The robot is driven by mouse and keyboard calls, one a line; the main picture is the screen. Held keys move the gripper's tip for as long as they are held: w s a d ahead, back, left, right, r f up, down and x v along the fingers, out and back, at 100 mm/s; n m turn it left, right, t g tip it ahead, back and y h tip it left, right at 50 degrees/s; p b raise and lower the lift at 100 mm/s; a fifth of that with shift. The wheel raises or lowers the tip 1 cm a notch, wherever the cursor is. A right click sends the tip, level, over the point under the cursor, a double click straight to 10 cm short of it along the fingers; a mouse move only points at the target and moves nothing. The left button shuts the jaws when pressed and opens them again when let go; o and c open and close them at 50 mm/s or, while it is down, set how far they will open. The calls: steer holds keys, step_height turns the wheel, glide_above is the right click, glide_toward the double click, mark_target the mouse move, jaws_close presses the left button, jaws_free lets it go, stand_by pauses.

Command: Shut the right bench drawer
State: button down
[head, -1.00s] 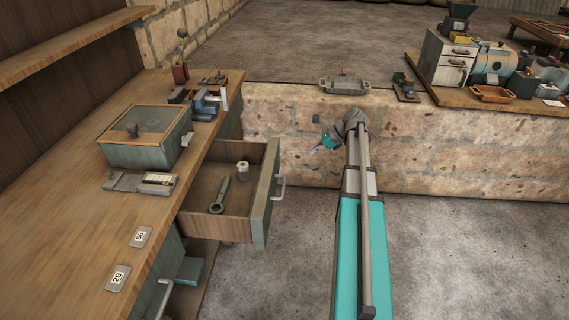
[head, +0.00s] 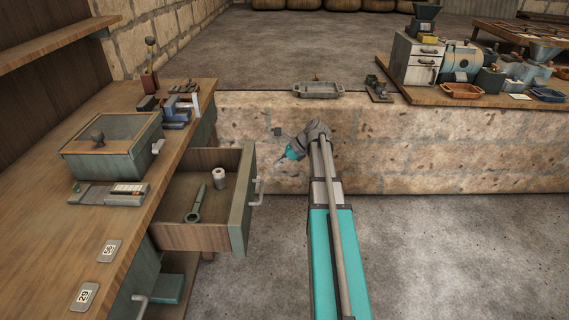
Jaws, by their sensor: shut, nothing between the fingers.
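The open bench drawer (head: 240,210) sticks out from the right side of the wooden bench in the head view. It has a grey-green front with a pale bar handle (head: 257,192). A grey-green wrench-like tool (head: 195,205) and a pale roll (head: 219,179) lie inside it. My gripper (head: 280,158) is small in the picture, shut and empty. It is just right of the drawer front and above the handle in the picture, seemingly apart from it. Its fingertips are too small to see clearly.
The bench top (head: 60,235) carries a lidded box (head: 112,147), small tools and two number tags. A second handle (head: 140,305) shows low at the front left. A stone wall (head: 430,150) runs behind my arm, with a grey tray (head: 318,90) on it. The floor at right is clear.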

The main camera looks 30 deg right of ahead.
steer(key=w+a+f+b, duration=0.2)
steer(key=w+a, duration=0.1)
steer(key=a, duration=0.2)
steer(key=shift+w+a+f, duration=0.2)
steer(key=shift+w+f, duration=0.05)
steer(key=shift+w, duration=0.1)
stand_by(0.5)
